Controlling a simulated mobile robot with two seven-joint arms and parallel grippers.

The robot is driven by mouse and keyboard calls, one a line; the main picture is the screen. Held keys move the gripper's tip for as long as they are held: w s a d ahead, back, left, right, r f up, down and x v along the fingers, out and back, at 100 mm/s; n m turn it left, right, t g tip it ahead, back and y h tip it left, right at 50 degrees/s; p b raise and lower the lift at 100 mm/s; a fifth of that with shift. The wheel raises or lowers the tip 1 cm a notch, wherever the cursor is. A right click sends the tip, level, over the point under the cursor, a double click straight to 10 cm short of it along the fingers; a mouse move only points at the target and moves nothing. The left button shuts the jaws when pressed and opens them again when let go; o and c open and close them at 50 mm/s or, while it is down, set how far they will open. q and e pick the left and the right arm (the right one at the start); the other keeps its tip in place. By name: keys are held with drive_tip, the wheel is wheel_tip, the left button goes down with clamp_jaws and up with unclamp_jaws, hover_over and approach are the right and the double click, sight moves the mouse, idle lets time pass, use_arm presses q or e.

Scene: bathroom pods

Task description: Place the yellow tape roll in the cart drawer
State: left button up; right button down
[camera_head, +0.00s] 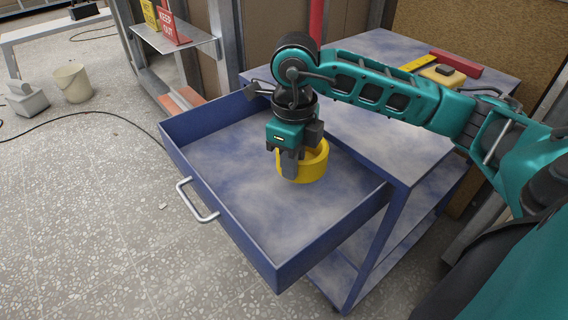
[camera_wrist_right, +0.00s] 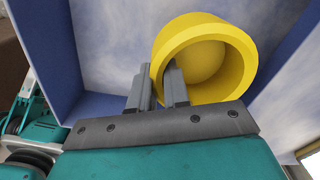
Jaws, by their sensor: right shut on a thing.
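The yellow tape roll (camera_head: 315,165) is over the open cart drawer (camera_head: 215,165), inside its outline in the head view. My right gripper (camera_head: 289,175) is shut on the roll's wall, with one finger inside the ring and one outside. The roll also shows in the right wrist view (camera_wrist_right: 205,60), with the fingers (camera_wrist_right: 158,85) at its left edge. I cannot tell whether the roll touches the drawer floor or hangs just above it. The drawer is blue, pulled out, and otherwise empty. My left gripper is not in view.
The blue cart top (camera_head: 370,130) carries a red block (camera_head: 455,64) and a yellow tool (camera_head: 438,75) at the back. The drawer's metal handle (camera_head: 197,203) faces the open floor at left. A shelf with signs (camera_head: 172,28) and a bucket (camera_head: 73,83) stand farther back.

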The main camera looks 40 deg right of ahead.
wheel_tip(320, 180, down, 5)
drive_tip(key=shift+r+b, duration=0.2)
drive_tip(key=shift+b, duration=0.3)
drive_tip(key=w, duration=0.1)
drive_tip(key=w+d, duration=0.1)
drive_tip(key=w, duration=0.1)
drive_tip(key=shift+w+d+f, duration=0.1)
drive_tip(key=shift+d+f, duration=0.05)
drive_tip(key=shift+f, duration=0.15)
drive_tip(key=shift+w+d+b, duration=0.4)
drive_tip(key=shift+w, duration=0.45)
drive_tip(key=w, duration=0.1)
drive_tip(key=w+d+b, duration=0.1)
drive_tip(key=shift+w+d+f, duration=0.1)
drive_tip(key=shift+w+f, duration=0.2)
drive_tip(key=shift+f, duration=0.3)
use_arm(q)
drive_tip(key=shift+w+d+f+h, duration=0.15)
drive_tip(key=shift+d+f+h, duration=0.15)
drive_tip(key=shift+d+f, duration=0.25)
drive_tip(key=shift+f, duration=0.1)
